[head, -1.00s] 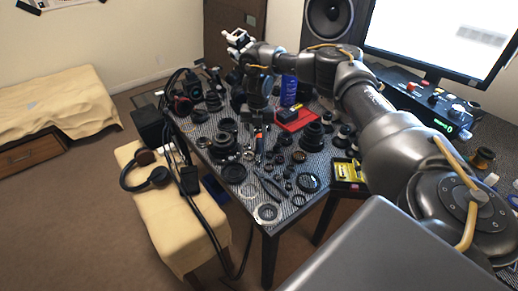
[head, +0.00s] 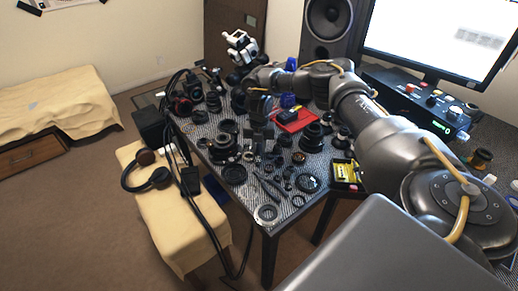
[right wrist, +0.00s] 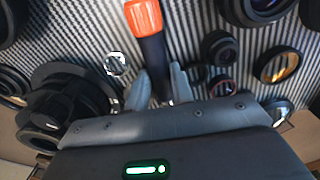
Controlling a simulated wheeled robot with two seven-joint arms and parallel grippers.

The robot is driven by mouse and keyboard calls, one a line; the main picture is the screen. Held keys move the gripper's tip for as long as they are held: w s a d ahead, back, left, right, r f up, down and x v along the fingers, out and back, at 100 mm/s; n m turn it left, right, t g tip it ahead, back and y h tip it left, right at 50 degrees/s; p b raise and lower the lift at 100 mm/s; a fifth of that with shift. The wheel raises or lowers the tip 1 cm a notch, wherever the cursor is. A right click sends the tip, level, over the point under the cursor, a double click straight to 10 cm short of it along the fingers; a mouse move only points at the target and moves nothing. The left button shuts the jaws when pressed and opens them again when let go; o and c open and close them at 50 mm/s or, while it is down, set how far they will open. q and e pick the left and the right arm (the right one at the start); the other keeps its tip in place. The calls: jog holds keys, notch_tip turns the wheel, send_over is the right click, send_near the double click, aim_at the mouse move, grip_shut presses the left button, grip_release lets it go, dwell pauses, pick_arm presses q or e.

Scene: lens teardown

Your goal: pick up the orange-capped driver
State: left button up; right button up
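The orange-capped driver (right wrist: 153,50) lies on the striped mat in the right wrist view, its orange cap toward the top edge and its black handle running down between my fingers. My right gripper (right wrist: 160,72) is open, one finger on each side of the handle with narrow gaps; I cannot tell whether either finger touches it. In the head view my right gripper (head: 260,132) points down over the middle of the cluttered table, and it hides most of the driver. My left gripper is not in view.
Lens barrels (head: 224,148) and rings (head: 268,213) crowd the table around the gripper. A red tray (head: 296,122) stands to the right, with a yellow-labelled box (head: 345,172) nearer. A white jointed object (head: 240,47) stands at the back. There is little free room beside the driver.

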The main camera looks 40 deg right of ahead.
aim_at(258, 148)
grip_shut()
dwell(0.5)
jog(key=shift+r, duration=0.45)
notch_tip(258, 148, up, 2)
jog(key=shift+w+r+b, duration=0.1)
jog(key=shift+r+b, duration=0.15)
jog(key=shift+b, duration=0.2)
jog(key=s+a+r, duration=0.3)
jog(key=a+r, duration=0.6)
jog(key=a, duration=0.4)
jog(key=shift+s+a+r+p, duration=0.2)
jog(key=shift+a+r+p, duration=0.1)
jog(key=shift+a+r, duration=0.1)
